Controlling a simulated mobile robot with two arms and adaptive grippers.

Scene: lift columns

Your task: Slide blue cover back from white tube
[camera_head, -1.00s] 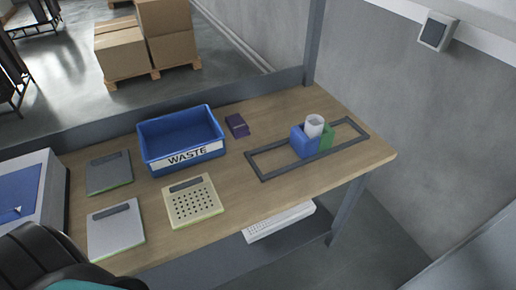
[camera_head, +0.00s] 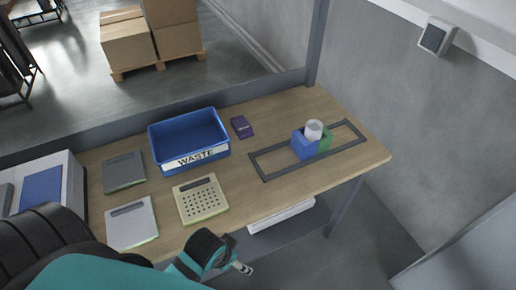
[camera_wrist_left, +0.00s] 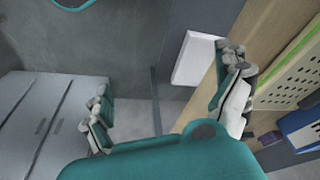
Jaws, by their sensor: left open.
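The white tube (camera_head: 314,128) stands upright on the table at the right. The blue cover (camera_head: 302,147) is against its left front side, and a green block (camera_head: 325,141) is against its right side. Both blocks are inside a dark rectangular frame (camera_head: 273,173) lying on the wooden table. My left gripper (camera_head: 243,267) is in front of the table's near edge, well apart from the tube and cover. In the left wrist view its two fingers (camera_wrist_left: 170,110) are spread wide with nothing between them. My right gripper is in neither view.
A blue WASTE bin (camera_head: 188,141) stands at the back with a small purple box (camera_head: 242,127) beside it. A perforated cream tray (camera_head: 200,199) and grey plates (camera_head: 124,170) lie at the left. A white item (camera_head: 281,216) sits below the tabletop. Bare wood surrounds the frame.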

